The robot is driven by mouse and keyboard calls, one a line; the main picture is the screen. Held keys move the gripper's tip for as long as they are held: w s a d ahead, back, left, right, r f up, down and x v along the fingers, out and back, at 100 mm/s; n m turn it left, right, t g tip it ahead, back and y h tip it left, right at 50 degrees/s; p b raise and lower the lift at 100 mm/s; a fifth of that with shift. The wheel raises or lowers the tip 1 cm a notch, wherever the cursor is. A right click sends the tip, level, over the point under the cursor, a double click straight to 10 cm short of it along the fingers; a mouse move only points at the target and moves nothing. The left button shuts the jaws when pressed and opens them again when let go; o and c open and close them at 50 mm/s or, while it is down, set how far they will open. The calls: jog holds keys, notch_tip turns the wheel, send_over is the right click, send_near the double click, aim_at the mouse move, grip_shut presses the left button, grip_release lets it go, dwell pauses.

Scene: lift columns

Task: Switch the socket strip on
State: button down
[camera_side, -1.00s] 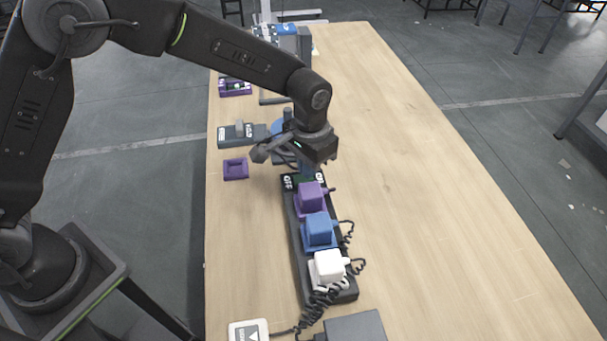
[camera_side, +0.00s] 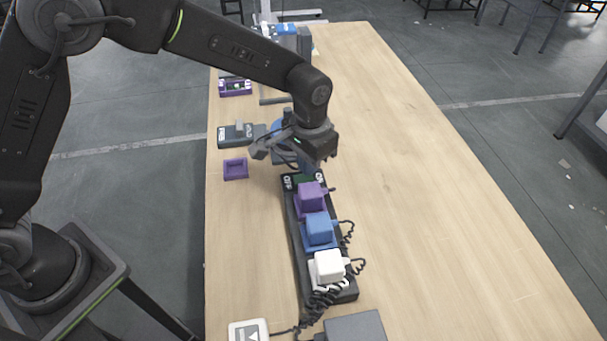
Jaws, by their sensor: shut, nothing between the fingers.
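The black socket strip (camera_side: 299,250) lies lengthwise on the table. A purple plug (camera_side: 310,197), a blue plug (camera_side: 319,231) and a white plug (camera_side: 328,267) sit in it. Its far end carries white labels, "OFF" (camera_side: 288,183) on the left and another (camera_side: 319,177) on the right. A dark green patch shows between them, partly hidden by my gripper. My gripper (camera_side: 307,175) is shut and empty, pointing down at the strip's far end, over the switch area. I cannot tell whether the fingertips touch the switch or which way it is set.
A small purple tray (camera_side: 235,169) and a dark box with a lever (camera_side: 238,134) lie left of the strip. A white arrow-marked box (camera_side: 249,330) and a grey box (camera_side: 355,327) are at the near end, with coiled cords. The table's right side is clear.

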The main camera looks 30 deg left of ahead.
jog(key=shift+r, duration=2.65)
jog(key=shift+a+r, duration=0.1)
jog(key=shift+r, duration=0.05)
jog(key=s+a+r+n+t, duration=0.1)
jog(key=s+a+r+t, duration=0.2)
jog(key=s+a+r, duration=0.75)
jog(key=s+a+r+n+t, duration=0.1)
jog(key=s+a, duration=0.2)
jog(key=s, duration=0.3)
jog(key=s+a+n+t, duration=0.1)
jog(key=s+a, duration=0.3)
jog(key=s, duration=0.2)
jog(key=shift+s+a+r+t, duration=0.25)
jog(key=shift+s+r+t, duration=0.05)
jog(key=shift+s+r, duration=0.05)
